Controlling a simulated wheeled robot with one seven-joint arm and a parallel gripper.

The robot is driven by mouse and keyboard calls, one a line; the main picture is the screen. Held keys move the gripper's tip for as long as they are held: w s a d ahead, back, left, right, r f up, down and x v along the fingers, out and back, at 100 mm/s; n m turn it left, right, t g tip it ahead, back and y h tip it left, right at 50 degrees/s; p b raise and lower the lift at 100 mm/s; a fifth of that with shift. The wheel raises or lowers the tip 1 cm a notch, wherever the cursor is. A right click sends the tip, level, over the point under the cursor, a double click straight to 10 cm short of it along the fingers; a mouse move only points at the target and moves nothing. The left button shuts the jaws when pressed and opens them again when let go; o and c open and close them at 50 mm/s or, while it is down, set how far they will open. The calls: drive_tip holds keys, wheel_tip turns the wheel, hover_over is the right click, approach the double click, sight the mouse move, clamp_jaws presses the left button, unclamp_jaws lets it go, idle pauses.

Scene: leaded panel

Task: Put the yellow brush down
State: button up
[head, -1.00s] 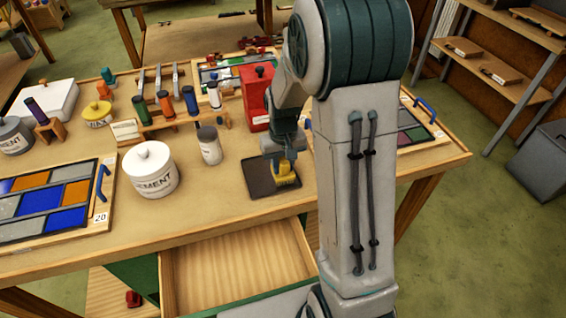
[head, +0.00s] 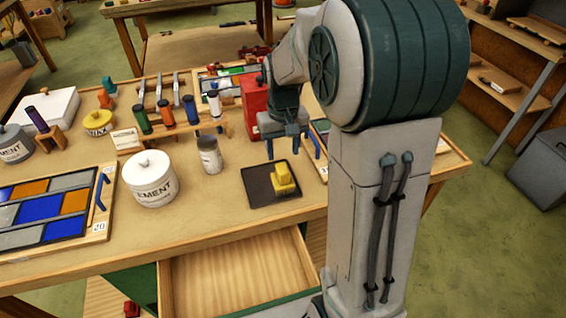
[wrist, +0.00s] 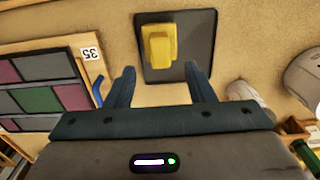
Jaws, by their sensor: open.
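The yellow brush (head: 284,180) stands on the right part of a dark square tray (head: 258,192) near the table's front edge. In the wrist view the yellow brush (wrist: 159,46) is on the dark tray (wrist: 203,30), beyond my fingertips and apart from them. My gripper (head: 284,150) is open and empty, above and behind the tray in the head view. Its two fingers also show spread apart in the wrist view (wrist: 158,78), with nothing between them.
A white cement pot (head: 152,180) and a grey-white can (head: 209,155) stand left of the tray. A red box (head: 254,105) stands behind my gripper. A leaded panel (head: 50,210) lies at the left. An open drawer (head: 235,272) juts out below the table's front edge.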

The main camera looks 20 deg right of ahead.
drive_tip(key=s+a+r+t, duration=0.1)
drive_tip(key=s+r, duration=0.1)
drive_tip(key=s, duration=0.7)
drive_tip(key=s+a+r+t, duration=0.1)
drive_tip(key=s+r+t, duration=0.1)
drive_tip(key=s, duration=0.7)
drive_tip(key=shift+s+a+r, duration=0.15)
drive_tip(key=shift+a+r, duration=0.05)
drive_tip(key=shift+r, duration=0.45)
drive_tip(key=shift+c, duration=0.3)
